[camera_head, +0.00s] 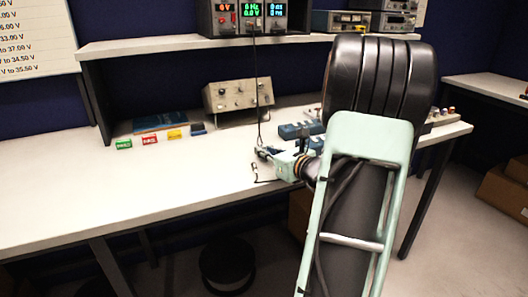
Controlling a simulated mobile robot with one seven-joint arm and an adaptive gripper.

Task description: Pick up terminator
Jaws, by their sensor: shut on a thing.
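My gripper (263,153) is low over the white workbench (120,190), right of its middle, with its fingers toward the left. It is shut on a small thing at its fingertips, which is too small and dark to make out. I cannot clearly identify the terminator anywhere in view. My arm hides part of the bench behind and to the right of the gripper.
A thin dark cable hangs from the power supply (249,17) on the shelf to near my gripper. Blue boxes (300,130) stand just behind. A beige instrument (238,96) and small coloured boxes (150,139) are farther back. The front left bench is clear.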

